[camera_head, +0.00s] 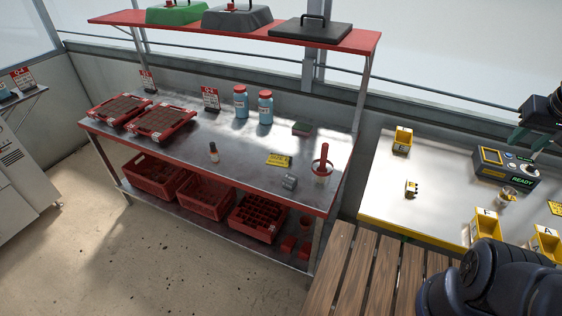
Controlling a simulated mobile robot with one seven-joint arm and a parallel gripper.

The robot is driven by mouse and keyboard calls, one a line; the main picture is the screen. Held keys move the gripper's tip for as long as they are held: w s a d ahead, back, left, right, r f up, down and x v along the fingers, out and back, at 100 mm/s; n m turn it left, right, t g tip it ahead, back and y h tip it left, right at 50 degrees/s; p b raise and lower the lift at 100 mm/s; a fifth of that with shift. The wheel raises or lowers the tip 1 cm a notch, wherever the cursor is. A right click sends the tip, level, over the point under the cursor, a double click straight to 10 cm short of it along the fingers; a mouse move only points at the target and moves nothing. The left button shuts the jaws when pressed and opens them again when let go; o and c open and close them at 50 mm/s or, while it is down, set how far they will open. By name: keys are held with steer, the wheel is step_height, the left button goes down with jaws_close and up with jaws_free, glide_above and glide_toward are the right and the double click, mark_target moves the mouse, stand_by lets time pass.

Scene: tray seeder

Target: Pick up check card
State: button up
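A yellow card with dark print (278,160) lies flat on the steel bench, right of its middle. Another yellow printed card (556,208) lies on the right table and is cut off by the right edge of the picture. I cannot read either one, so I cannot tell which is the check card. My gripper (523,138) shows in part at the upper right, above the control box and apart from both cards. The picture cuts it off, and its opening is not clear.
The steel bench (235,150) holds red trays (163,120), blue bottles (240,102), a small dark bottle (213,152) and a red-handled tool (322,165). The right table holds yellow bins (402,141) and a control box reading READY (507,167). A slatted wooden surface (350,270) lies in front.

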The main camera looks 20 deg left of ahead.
steer(key=w+a+g, duration=0.2)
steer(key=w+a, duration=1)
steer(key=w, duration=0.4)
steer(key=w+a+f+n+y, duration=0.1)
steer(key=w+a+f, duration=0.25)
steer(key=a, duration=0.45)
steer(key=w+a+f, duration=0.2)
steer(key=w+a, duration=0.3)
steer(key=a, duration=0.4)
steer(key=g+h, duration=0.1)
steer(key=g, duration=0.2)
glide_above(290, 159)
steer(key=shift+n, duration=0.4)
steer(key=f, duration=2.1)
steer(key=w+f, duration=0.1)
steer(key=f, duration=0.9)
steer(key=shift+d+f, duration=0.3)
steer(key=shift+f, duration=0.1)
steer(key=shift+s+a+f, duration=0.15)
steer(key=shift+f, duration=1.15)
steer(key=shift+s+a+f, duration=0.1)
steer(key=shift+s+f, duration=0.05)
steer(key=shift+f, duration=1.15)
jaws_close()
